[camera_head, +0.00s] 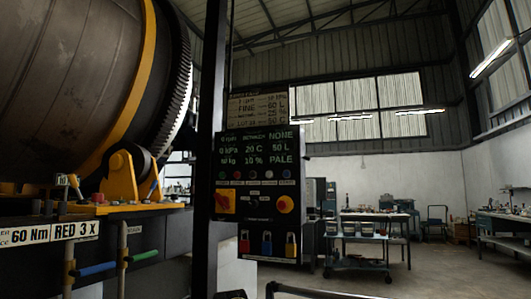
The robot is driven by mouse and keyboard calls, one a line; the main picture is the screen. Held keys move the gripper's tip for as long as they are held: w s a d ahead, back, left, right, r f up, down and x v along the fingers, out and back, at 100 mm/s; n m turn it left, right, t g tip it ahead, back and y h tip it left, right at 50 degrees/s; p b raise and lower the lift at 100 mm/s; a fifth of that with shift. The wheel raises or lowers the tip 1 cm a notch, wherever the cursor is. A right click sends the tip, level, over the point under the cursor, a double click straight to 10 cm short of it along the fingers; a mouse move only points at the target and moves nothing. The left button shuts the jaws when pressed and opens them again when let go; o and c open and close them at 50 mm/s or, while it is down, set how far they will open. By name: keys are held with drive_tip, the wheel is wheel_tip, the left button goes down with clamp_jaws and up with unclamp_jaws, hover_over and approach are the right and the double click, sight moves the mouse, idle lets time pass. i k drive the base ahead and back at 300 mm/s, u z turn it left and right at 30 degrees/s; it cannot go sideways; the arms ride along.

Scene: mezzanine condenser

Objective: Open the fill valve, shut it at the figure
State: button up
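Two vertical pipes at the lower left carry lever handles, one blue (97,269) and one green (145,255). I cannot tell which, if either, is the fill valve. A black control panel (258,215) stands at the centre. Its display (255,149) shows lines of figures, seemingly including 0 kPa, 20 C, 50 L, 10 % and the words NONE and PALE. A placard (258,104) above it lists figures in litres, partly legible, seemingly 60 L and 50 L. My gripper is not in view.
A large drum (75,80) with a yellow band and toothed ring fills the upper left. A dark post (208,140) stands beside the panel. The panel has a red-yellow switch (225,202), a yellow-red knob (285,204) and padlocks (266,243). A cart (358,240) and open floor lie right.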

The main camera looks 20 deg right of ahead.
sight(79, 273)
drive_tip(key=u, duration=0.95)
drive_tip(key=k, duration=1.25)
drive_tip(key=z, duration=0.5)
drive_tip(key=i, duration=1)
